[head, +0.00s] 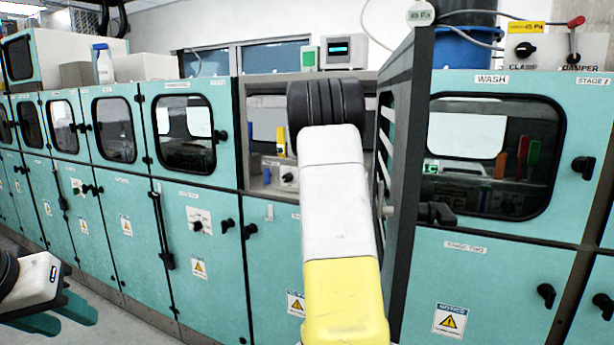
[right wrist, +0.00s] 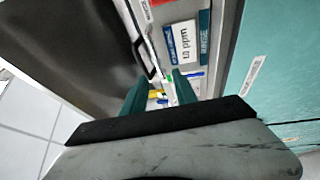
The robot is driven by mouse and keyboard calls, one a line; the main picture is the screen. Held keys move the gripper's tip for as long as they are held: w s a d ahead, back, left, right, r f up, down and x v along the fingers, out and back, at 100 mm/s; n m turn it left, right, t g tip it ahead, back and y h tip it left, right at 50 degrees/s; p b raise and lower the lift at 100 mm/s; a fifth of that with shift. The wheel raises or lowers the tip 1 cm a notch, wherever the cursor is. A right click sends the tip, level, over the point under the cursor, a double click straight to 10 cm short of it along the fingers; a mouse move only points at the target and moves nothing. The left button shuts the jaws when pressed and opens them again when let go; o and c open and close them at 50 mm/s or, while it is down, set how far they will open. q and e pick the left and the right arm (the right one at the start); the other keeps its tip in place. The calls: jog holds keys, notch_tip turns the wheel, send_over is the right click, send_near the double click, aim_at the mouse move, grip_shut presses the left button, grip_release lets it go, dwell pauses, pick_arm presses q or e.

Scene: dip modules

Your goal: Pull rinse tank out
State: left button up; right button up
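My right arm reaches from the bottom middle of the head view to the open bay (head: 264,130) in the teal machine. Its gripper is hidden there behind my arm. In the right wrist view, the two green fingers of my right gripper (right wrist: 163,75) are apart, with a gap between them. Small white, yellow and blue parts show past the gap. A teal piece marked RINSE (right wrist: 204,38) and a white 10 ppm label (right wrist: 183,42) are just beyond the fingers. I cannot make out the rinse tank's outline.
The bay's dark-framed door (head: 402,150) stands open just right of my right arm. The closed WASH door (head: 489,145) is farther right. Closed teal cabinets (head: 115,135) run left. A white bottle (head: 102,63) stands on top. Grey floor (head: 110,325) is free at lower left.

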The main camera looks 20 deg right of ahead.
jog(key=w+d+r+n, duration=0.1)
jog(key=w+d, duration=0.3)
jog(key=w, duration=0.2)
jog(key=shift+w+d+r+t, duration=0.15)
jog(key=shift+w+d+t, duration=0.1)
jog(key=shift+w+t, duration=0.05)
grip_shut()
dwell(1.4)
